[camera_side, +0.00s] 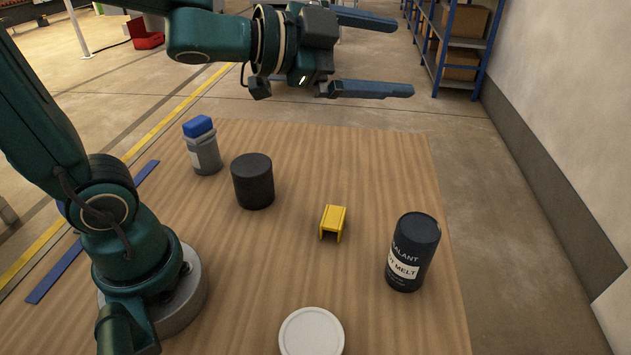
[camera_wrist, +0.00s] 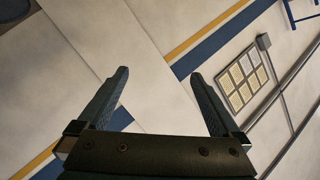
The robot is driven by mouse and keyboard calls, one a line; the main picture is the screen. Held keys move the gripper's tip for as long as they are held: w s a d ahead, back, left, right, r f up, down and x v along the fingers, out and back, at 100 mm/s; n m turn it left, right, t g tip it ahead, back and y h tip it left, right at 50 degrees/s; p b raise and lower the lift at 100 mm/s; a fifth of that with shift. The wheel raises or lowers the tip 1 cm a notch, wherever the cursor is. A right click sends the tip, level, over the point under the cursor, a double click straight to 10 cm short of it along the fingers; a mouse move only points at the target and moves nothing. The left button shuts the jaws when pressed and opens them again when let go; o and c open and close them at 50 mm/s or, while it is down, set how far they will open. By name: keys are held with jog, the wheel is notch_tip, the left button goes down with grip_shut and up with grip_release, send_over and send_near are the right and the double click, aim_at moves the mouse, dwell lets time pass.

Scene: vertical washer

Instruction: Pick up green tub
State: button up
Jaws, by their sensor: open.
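I cannot make out a green tub in either view. A round white lid or container top (camera_side: 311,332) shows at the near edge of the side view, partly cut off; its sides are hidden, so I cannot tell the colour of its body. My gripper (camera_side: 405,56) is high above the far edge of the table, fingers spread and pointing right, with nothing between them. In the wrist view my gripper (camera_wrist: 158,73) is also open and empty, facing a wall and floor stripes, with no table objects in sight.
The wooden table (camera_side: 375,300) holds a grey bottle with a blue cap (camera_side: 202,146), a black cylinder (camera_side: 253,181), a yellow bracket (camera_side: 333,222) and a dark sealant canister (camera_side: 413,252). They stand apart, with bare wood between them. Shelving (camera_side: 455,45) stands beyond the table.

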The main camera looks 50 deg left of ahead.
jog(key=d+f+m+g+h, duration=0.4)
jog(key=d+f+m+h, duration=0.1)
jog(key=d+m, duration=0.1)
jog(key=m+g+h, duration=0.3)
jog(key=m+g, duration=0.3)
jog(key=g, duration=1.1)
send_near(308, 319)
jog(key=x, duration=0.4)
jog(key=shift+d+r, duration=0.15)
jog(key=shift+d, duration=0.3)
jog(key=shift+s+f, duration=0.15)
jog(key=shift+f, duration=0.05)
jog(key=x, duration=0.7)
jog(key=shift+s+d+f, duration=0.15)
jog(key=shift+f, duration=0.1)
jog(key=shift+c, duration=0.3)
